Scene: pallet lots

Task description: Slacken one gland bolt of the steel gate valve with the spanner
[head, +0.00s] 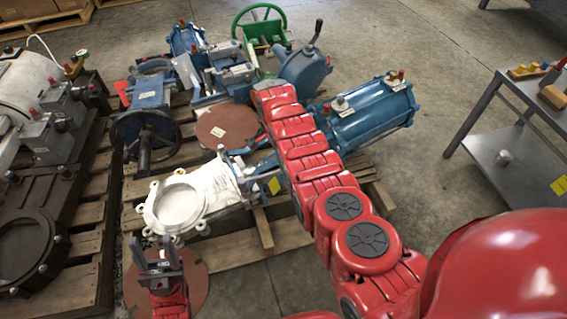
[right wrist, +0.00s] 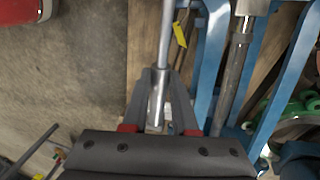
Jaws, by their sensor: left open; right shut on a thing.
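A pale whitish valve body with a round bolted flange (head: 180,207) lies on the pallet in the head view. Blue yoke bars and a blue cylinder (head: 362,112) lie beyond it, partly behind my right arm. I cannot tell its gland bolts. My left gripper (head: 153,253) is open and empty, just in front of the flange. In the right wrist view my right gripper (right wrist: 160,88) is shut on a smooth grey bar, which looks like the spanner (right wrist: 166,38). Its working end is out of view. In the head view this gripper is hidden by its arm.
A wooden pallet (head: 242,247) bears several blue and green valves. A second loaded pallet (head: 88,263) stands at the left. A grey bench (head: 487,108) stands at the right. Blue bars (right wrist: 200,60) and a grey rod (right wrist: 236,75) run close beside my right gripper.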

